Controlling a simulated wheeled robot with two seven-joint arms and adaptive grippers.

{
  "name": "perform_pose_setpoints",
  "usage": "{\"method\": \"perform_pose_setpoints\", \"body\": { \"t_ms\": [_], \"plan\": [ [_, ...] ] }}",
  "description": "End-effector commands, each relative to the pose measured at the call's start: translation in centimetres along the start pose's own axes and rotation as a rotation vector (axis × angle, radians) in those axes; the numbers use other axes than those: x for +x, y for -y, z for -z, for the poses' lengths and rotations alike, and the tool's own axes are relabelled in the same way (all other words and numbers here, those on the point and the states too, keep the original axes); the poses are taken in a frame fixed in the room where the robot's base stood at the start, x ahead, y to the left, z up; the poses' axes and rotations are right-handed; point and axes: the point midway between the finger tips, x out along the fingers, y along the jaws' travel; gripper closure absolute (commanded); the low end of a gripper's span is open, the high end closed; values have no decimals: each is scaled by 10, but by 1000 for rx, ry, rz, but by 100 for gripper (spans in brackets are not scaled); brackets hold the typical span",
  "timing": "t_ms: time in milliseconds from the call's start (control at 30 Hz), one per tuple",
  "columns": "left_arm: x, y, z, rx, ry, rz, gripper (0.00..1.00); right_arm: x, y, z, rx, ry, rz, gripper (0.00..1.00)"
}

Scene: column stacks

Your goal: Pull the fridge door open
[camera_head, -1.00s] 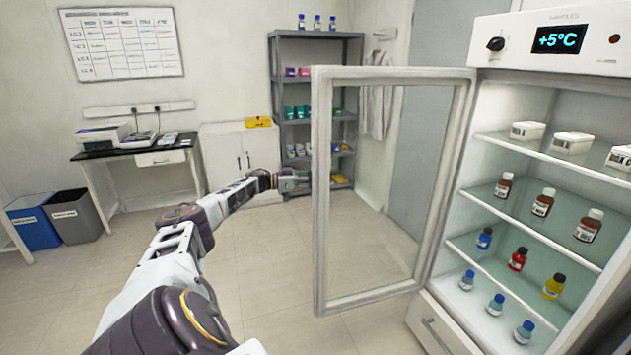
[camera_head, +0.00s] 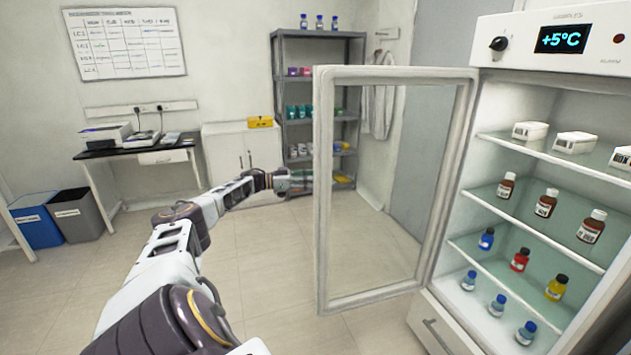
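The fridge (camera_head: 565,78) stands at the right with its interior exposed. Its glass door (camera_head: 322,200) has a pale frame and is swung wide open to the left, hinged near the fridge's left edge. My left arm reaches in from the left, and my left gripper (camera_head: 298,181) is just left of the door's outer edge. The gripper is small and seen against the shelf, so I cannot tell its finger state or whether it touches the door frame. No handle shows clearly on the door. My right gripper is out of view.
Inside the fridge, glass shelves hold white boxes (camera_head: 575,142), brown bottles (camera_head: 546,203) and small coloured bottles (camera_head: 520,260). A grey shelf rack (camera_head: 318,40) and white cabinet (camera_head: 225,150) stand behind. A desk (camera_head: 110,152) and two bins (camera_head: 75,213) are at left. Floor between is clear.

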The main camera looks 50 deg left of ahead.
Motion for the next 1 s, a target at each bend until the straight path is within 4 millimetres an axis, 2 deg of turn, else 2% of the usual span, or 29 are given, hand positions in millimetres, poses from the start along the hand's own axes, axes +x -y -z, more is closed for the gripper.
{"method": "perform_pose_setpoints", "body": {
  "t_ms": [800, 1000],
  "plan": [
    [-79, 0, -2, -1, 4, 2, 59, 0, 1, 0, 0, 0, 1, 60],
    [-93, 0, -1, 0, 3, 1, 59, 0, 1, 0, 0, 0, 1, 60]
  ]
}}
